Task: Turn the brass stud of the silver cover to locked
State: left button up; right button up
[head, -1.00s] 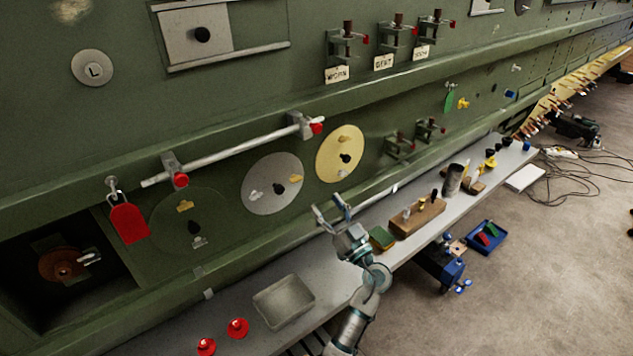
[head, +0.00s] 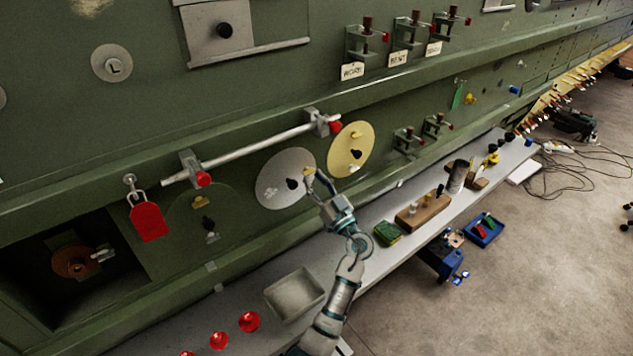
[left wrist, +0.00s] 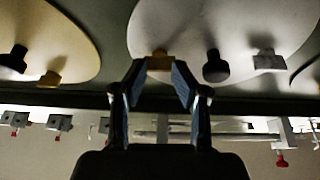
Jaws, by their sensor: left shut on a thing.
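The silver cover (head: 268,178) is a round disc on the green fuselage wall, and it also fills the upper middle of the left wrist view (left wrist: 205,22). It carries a brass stud (head: 309,171) at its right edge, a black knob (head: 293,184) and a silver stud (head: 270,191). My left gripper (head: 314,177) is at the right edge of the cover, shut on the brass stud. In the left wrist view the brass stud (left wrist: 159,61) sits between the two fingertips (left wrist: 160,68). The stud's lower part is partly hidden by the fingers. My right gripper is not in view.
A gold cover (head: 352,147) is close to the right of the gripper. A clamped silver bar (head: 245,148) runs above the silver cover. Below, the grey bench (head: 245,298) holds a metal tray (head: 295,295), red knobs (head: 249,321) and a wooden block (head: 420,213).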

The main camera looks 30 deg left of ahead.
pick_arm(q)
jog(key=shift+s+a, duration=0.2)
jog(key=shift+a, duration=0.4)
jog(key=shift+d, duration=0.2)
grip_shut()
jog(key=shift+w+d, duration=0.15)
jog(key=shift+d, duration=0.1)
jog(key=shift+a+r, duration=0.1)
jog(key=shift+a, duration=0.05)
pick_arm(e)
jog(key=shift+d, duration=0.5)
